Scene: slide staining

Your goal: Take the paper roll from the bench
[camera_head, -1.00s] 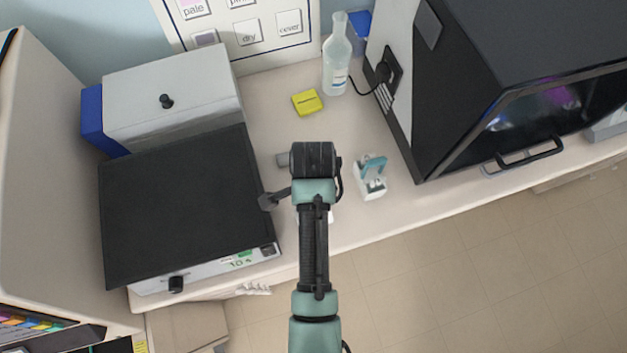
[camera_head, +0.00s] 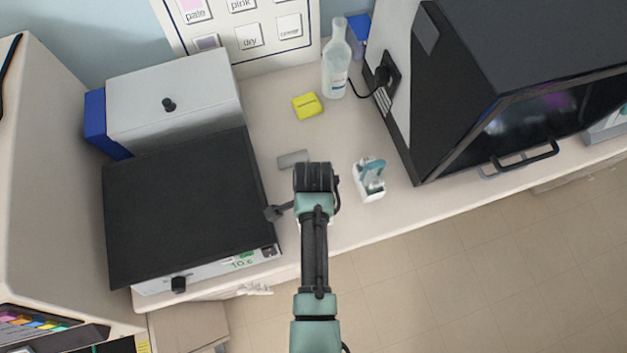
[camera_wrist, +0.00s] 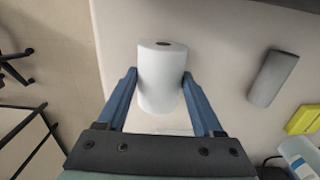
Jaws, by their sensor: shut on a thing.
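The paper roll (camera_wrist: 161,77) is a white cylinder with a dark core hole at its end, seen in the wrist view between the two blue fingers. My gripper (camera_wrist: 160,84) is shut on it, one finger against each side. In the head view my arm covers the gripper and nearly all of the roll. The bench (camera_head: 350,222) shows pale beneath. The wrist view does not make clear whether the roll touches the bench.
A grey block (camera_head: 293,159) lies close by, with a yellow pad (camera_head: 307,105) and a bottle (camera_head: 336,65) behind. A white-and-teal item (camera_head: 370,180) stands to the right. A black-topped device (camera_head: 185,205) is left; a large dark cabinet (camera_head: 450,85) is right.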

